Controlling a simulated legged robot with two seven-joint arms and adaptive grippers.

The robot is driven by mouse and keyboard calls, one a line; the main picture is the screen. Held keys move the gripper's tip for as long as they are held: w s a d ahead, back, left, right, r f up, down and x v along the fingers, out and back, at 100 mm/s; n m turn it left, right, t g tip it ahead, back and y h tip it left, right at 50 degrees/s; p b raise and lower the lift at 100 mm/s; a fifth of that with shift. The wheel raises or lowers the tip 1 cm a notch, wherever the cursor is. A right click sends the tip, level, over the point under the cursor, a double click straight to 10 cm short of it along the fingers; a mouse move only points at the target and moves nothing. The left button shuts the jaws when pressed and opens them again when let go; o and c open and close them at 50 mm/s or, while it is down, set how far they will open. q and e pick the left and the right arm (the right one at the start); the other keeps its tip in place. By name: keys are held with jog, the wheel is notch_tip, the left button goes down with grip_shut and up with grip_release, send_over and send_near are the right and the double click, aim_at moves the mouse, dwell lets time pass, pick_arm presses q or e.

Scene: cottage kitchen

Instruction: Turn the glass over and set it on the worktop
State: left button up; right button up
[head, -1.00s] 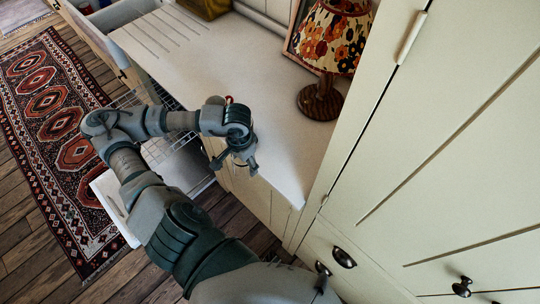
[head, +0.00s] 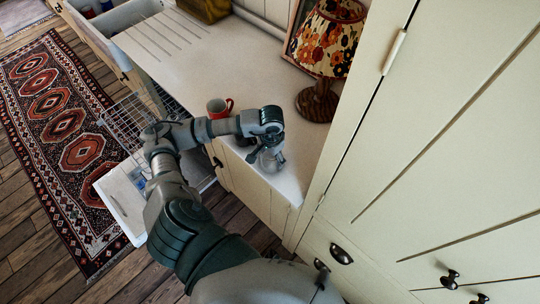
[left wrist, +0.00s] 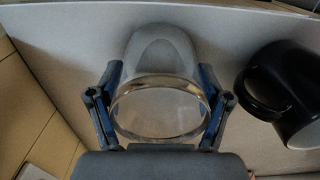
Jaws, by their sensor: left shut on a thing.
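My left gripper (head: 262,150) is over the front edge of the worktop (head: 285,178), at its near end. It is shut on a clear glass (head: 273,161). In the left wrist view, the two fingers of the gripper (left wrist: 160,112) hold the glass (left wrist: 162,52) from both sides, with a round edge of it towards the camera. I cannot tell whether that edge is the mouth or the base, nor whether the glass touches the worktop. My right gripper is out of view.
A red mug (head: 219,107) stands on the worktop beyond my left forearm. A dark mug (left wrist: 287,95) is close to the glass on the right in the left wrist view. A floral lamp (head: 318,100) stands at the back. An open dishwasher rack (head: 125,120) is at the left.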

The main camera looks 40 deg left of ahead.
pick_arm(q)
jog(key=o, duration=1.3)
jog(key=shift+d, duration=0.25)
jog(key=shift+w+d+r, duration=0.1)
jog(key=shift+d, duration=0.1)
jog(key=shift+a, duration=0.1)
